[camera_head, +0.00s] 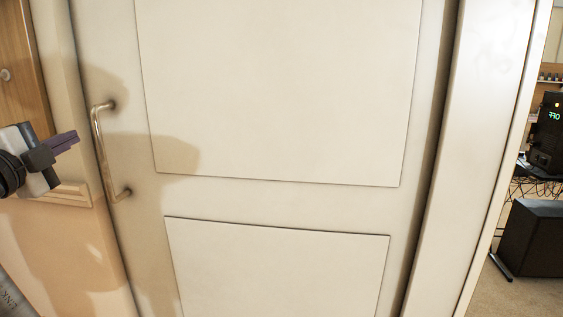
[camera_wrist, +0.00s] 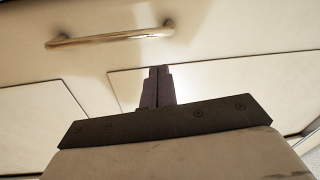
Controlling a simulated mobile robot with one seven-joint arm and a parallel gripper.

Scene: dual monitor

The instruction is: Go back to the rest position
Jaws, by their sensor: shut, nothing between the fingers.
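My gripper (camera_head: 76,139) is at the left edge of the head view, with its purple fingers pointing right toward a metal door handle (camera_head: 97,150). The fingers are shut with nothing between them. In the wrist view my gripper (camera_wrist: 159,70) shows its fingers together in front of the door panel. The handle (camera_wrist: 110,38) lies beyond and to the left of the fingertips there, and no contact with it shows.
A white panelled door (camera_head: 275,200) fills most of the head view and looks closed. A white frame post (camera_head: 480,150) stands to its right. Beyond it are a black device (camera_head: 546,135), cables and a dark box (camera_head: 535,238) on the floor.

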